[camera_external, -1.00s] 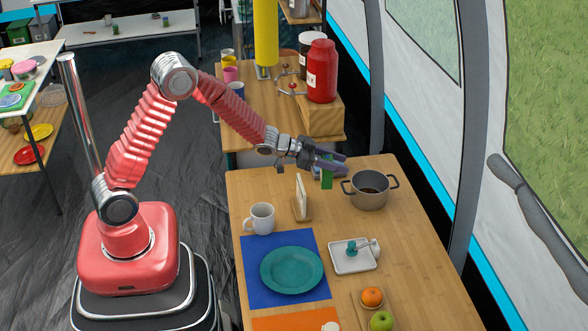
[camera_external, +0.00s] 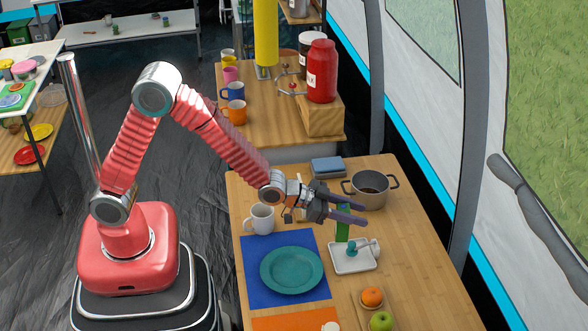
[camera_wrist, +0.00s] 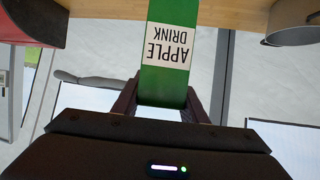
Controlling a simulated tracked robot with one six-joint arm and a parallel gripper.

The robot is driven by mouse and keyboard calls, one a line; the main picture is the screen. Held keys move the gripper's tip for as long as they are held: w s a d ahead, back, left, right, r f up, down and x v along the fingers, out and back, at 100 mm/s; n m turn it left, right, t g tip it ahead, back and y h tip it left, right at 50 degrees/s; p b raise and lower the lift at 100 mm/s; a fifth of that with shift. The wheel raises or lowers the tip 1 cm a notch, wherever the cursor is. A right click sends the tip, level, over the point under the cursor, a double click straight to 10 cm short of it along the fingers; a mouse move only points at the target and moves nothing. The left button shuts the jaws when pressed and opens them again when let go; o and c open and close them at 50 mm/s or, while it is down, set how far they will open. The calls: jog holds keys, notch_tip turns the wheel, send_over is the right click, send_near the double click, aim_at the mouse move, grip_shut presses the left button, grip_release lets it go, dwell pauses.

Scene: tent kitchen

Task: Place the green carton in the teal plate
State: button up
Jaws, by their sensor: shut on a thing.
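The green carton (camera_external: 343,222) is held in my gripper (camera_external: 349,213), above the white tray as seen in the external view. In the wrist view the carton (camera_wrist: 166,75) sits between the two fingers (camera_wrist: 160,105), with its "APPLE DRINK" label upside down in the picture. My gripper is shut on it. The teal plate (camera_external: 291,271) lies empty on a blue mat (camera_external: 250,292), to the left of and nearer than the carton in the external view.
A white tray (camera_external: 340,266) with a small teal item lies right of the plate. A white mug (camera_external: 260,218) stands behind the plate. A grey pot (camera_external: 370,190) stands at the back right. An orange (camera_external: 371,297) and a green apple (camera_external: 382,321) lie at the front.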

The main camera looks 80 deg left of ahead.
jog(key=s+d+f+n+y, duration=0.1)
jog(key=s+d+n+y, duration=0.15)
jog(key=s+d, duration=0.5)
jog(key=s+a+f+n+y, duration=0.3)
jog(key=s+a, duration=0.4)
jog(key=a, duration=0.4)
jog(key=shift+s+f+n+g+y, duration=0.15)
jog(key=shift+f+n+g+y, duration=0.25)
jog(key=shift+y, duration=0.75)
jog(key=shift+d+f, duration=0.1)
jog(key=shift+f, duration=2.8)
jog(key=shift+f, duration=2.1)
